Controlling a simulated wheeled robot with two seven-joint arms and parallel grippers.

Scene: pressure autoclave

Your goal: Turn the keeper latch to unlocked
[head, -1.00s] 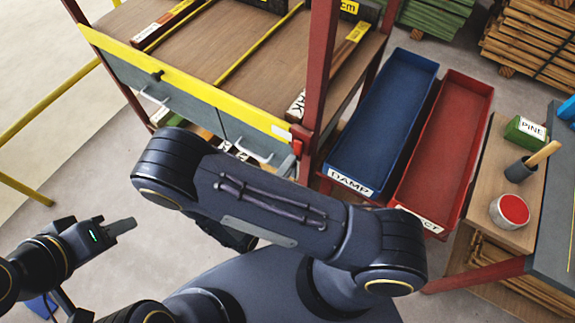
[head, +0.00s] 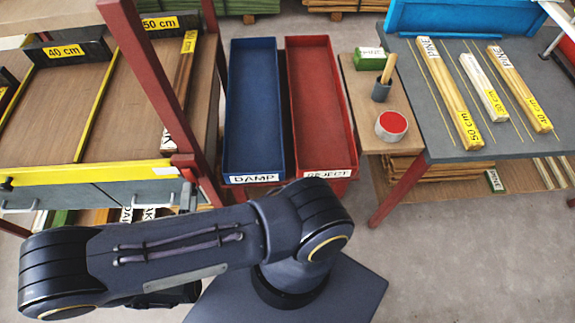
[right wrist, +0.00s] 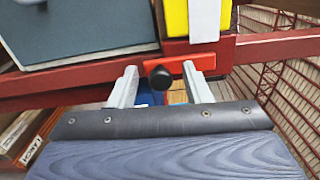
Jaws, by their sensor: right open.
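The keeper latch (right wrist: 186,66) shows in the right wrist view as a short red bar lying roughly level, with a black round knob (right wrist: 160,78) at its left part. It sits on a red frame below a yellow block. My right gripper (right wrist: 160,70) is open, its two pale fingers on either side of the knob. I cannot tell whether they touch it. In the head view, my own arm covers much of the lower left and the gripper's fingers cannot be made out. My left gripper is in neither current view.
The rack's red post (head: 150,85) and yellow front rail (head: 80,174) stand close to my arm. A blue DAMP bin (head: 253,110) and a red REJECT bin (head: 322,110) are right of it. A grey bench (head: 460,150) with wood bundles is farther right. Floor at lower right is clear.

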